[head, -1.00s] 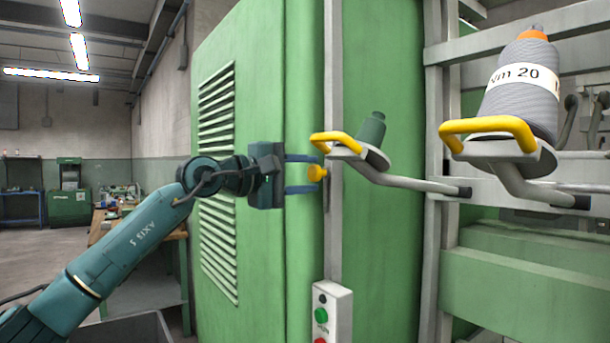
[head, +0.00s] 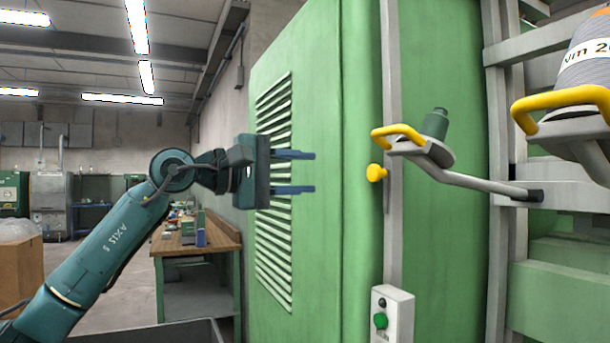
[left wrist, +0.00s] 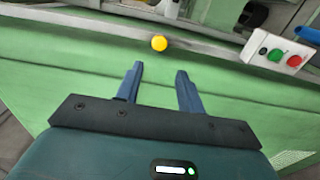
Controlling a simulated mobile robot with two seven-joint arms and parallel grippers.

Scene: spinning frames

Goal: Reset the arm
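My left gripper (head: 293,172) is open and empty, in front of the vented side of the green machine cabinet (head: 320,120). Its two blue fingers are apart and point right, toward a yellow knob (head: 377,172), with a clear gap between. In the left wrist view the open fingers (left wrist: 158,85) show the knob (left wrist: 159,43) beyond their tips, not between them. My right gripper is in neither view.
A yellow-handled holder (head: 400,134) with a dark green cone juts out right of the knob. Another yellow handle (head: 562,98) carries a grey spool (head: 590,55). A button box (head: 391,315) is below. A wooden workbench (head: 195,238) stands behind my left arm.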

